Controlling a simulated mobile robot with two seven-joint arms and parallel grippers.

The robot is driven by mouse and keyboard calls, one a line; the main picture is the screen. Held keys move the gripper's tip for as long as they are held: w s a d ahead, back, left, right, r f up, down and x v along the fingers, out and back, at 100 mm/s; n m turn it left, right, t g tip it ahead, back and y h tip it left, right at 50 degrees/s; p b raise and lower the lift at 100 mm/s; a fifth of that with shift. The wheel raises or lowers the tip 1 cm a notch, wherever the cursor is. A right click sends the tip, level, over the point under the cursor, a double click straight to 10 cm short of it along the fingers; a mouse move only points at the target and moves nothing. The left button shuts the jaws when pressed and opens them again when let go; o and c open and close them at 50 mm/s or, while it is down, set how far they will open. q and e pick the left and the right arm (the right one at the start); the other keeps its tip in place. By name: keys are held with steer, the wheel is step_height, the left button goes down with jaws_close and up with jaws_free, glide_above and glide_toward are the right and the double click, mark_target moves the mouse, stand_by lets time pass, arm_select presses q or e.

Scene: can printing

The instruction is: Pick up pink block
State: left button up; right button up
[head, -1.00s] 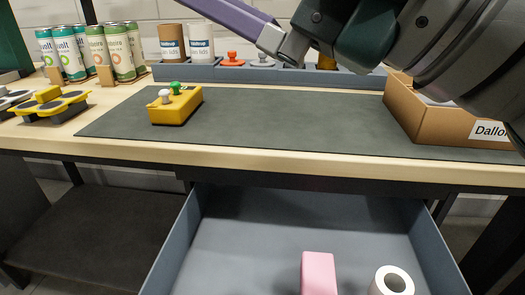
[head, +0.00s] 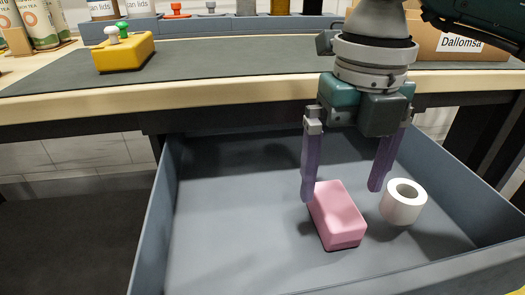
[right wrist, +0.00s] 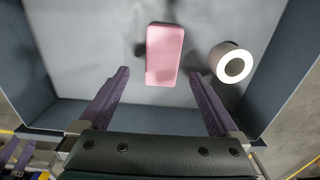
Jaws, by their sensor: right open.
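The pink block (head: 337,214) lies flat on the floor of the open grey drawer (head: 235,235). In the right wrist view the pink block (right wrist: 164,54) is ahead of the fingertips, between their lines. My right gripper (head: 341,193) points down over the drawer with its purple fingers wide apart and nothing between them. In the right wrist view the open right gripper (right wrist: 164,98) shows both fingers, apart from the block. In the head view the left fingertip overlaps the block's upper left corner; I cannot tell the height gap.
A white roll (head: 403,202) stands in the drawer just right of the block; it also shows in the right wrist view (right wrist: 231,62). The drawer walls surround both. The worktop above holds a yellow button box (head: 125,53) and a cardboard box (head: 440,45).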

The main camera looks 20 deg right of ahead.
mark_target(339, 205)
steer(key=f, duration=0.2)
steer(key=f+b, duration=0.1)
steer(key=f, duration=0.3)
steer(key=shift+w+d+b, duration=0.1)
steer(key=shift+d+b, duration=0.15)
steer(key=shift+b, duration=0.1)
steer(key=c, duration=1.4)
steer(key=shift+r, duration=0.15)
